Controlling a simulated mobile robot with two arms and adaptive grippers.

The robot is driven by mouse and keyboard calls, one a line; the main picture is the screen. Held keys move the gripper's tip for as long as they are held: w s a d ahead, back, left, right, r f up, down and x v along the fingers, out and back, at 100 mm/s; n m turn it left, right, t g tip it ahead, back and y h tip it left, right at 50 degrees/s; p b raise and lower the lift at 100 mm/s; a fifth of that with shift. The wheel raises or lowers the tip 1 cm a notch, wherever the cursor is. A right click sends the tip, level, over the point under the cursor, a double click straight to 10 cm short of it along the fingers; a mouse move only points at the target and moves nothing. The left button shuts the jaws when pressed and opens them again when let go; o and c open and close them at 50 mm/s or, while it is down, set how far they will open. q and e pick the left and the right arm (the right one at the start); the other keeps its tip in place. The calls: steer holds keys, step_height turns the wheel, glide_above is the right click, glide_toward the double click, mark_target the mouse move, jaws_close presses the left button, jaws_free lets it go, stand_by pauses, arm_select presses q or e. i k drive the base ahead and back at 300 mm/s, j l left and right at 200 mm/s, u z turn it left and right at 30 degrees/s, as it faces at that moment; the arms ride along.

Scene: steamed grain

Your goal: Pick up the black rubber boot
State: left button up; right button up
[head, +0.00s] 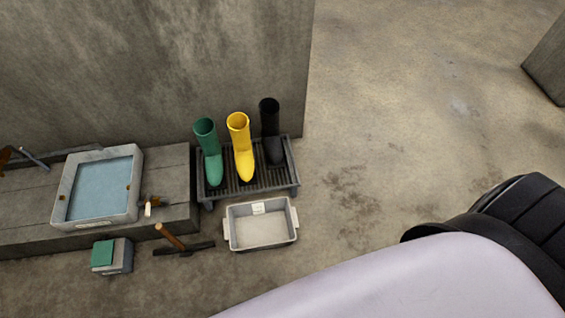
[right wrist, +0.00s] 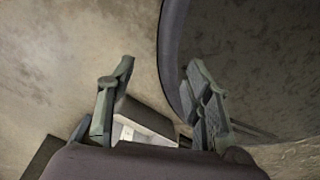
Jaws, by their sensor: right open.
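The black rubber boot (head: 271,132) stands upright at the right end of a dark slatted rack (head: 291,189) in the head view. A yellow boot (head: 241,147) and a green boot (head: 208,153) stand to its left on the same rack. My right gripper (right wrist: 165,95) is open in the right wrist view, with nothing between its fingers. Neither gripper shows in the head view.
A grey bin (head: 261,246) sits on the floor before the rack. A basin (head: 136,186) rests on a low ledge at left. A wooden-handled tool (head: 170,237) and a small green-topped box (head: 124,257) are nearby. A concrete wall (head: 160,70) stands behind. Floor to the right is clear.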

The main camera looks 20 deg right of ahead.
mark_target(270, 107)
steer(key=k+u, duration=0.2)
steer(key=u, duration=0.25)
steer(key=k+u, duration=0.15)
steer(key=u, duration=0.35)
steer(key=k+j+u, duration=0.15)
steer(key=u, duration=0.3)
steer(key=l+u, duration=0.1)
steer(key=l, duration=0.85)
steer(key=k+l+u, duration=0.15)
steer(key=l, duration=0.35)
steer(key=l+u, duration=0.1)
steer(key=l, duration=0.4)
steer(key=k+l, duration=0.1)
steer(key=l, duration=0.35)
steer(key=k+l+u, duration=0.15)
steer(key=l, duration=0.3)
